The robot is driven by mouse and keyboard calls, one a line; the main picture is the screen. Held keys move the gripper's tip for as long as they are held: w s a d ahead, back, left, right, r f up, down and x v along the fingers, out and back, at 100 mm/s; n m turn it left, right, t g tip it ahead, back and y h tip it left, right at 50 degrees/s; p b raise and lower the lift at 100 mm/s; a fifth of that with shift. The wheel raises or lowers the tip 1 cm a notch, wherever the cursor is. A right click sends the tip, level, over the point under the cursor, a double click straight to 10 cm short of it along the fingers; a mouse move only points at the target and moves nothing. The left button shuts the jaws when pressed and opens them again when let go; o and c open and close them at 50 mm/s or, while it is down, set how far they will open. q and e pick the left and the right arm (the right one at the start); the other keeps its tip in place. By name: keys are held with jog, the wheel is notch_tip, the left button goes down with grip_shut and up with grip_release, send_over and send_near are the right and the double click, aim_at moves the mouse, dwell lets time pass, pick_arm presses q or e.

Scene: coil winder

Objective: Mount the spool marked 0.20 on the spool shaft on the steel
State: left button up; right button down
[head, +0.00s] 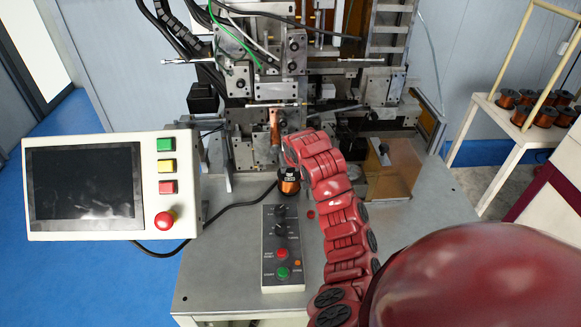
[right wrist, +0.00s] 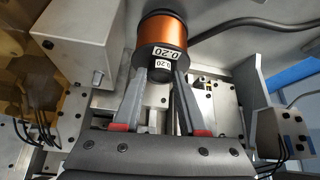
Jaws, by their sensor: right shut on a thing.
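The spool marked 0.20 (right wrist: 160,32) is wound with copper wire and has black flanges; its label reads clearly in the right wrist view. My right gripper (right wrist: 163,72) is shut on the spool's labelled black end, one finger on each side. In the head view, the spool (head: 289,186) shows just left of my red right arm, above or on the steel table (head: 225,265); I cannot tell whether it touches. I cannot make out the spool shaft in either view. My left gripper is not in view.
The winding machine (head: 255,85) stands behind the spool. A button box (head: 283,250) lies in front of it, and a screen panel (head: 85,190) stands at the left. A side rack (head: 490,103) at the right holds several copper spools (head: 545,115). The table's front left is clear.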

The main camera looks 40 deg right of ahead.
jog(key=shift+f, duration=0.55)
jog(key=shift+c, duration=1.9)
grip_release()
jog(key=shift+b, duration=0.3)
jog(key=v, duration=1.7)
jog(key=shift+r, duration=0.25)
jog(key=shift+a, duration=0.1)
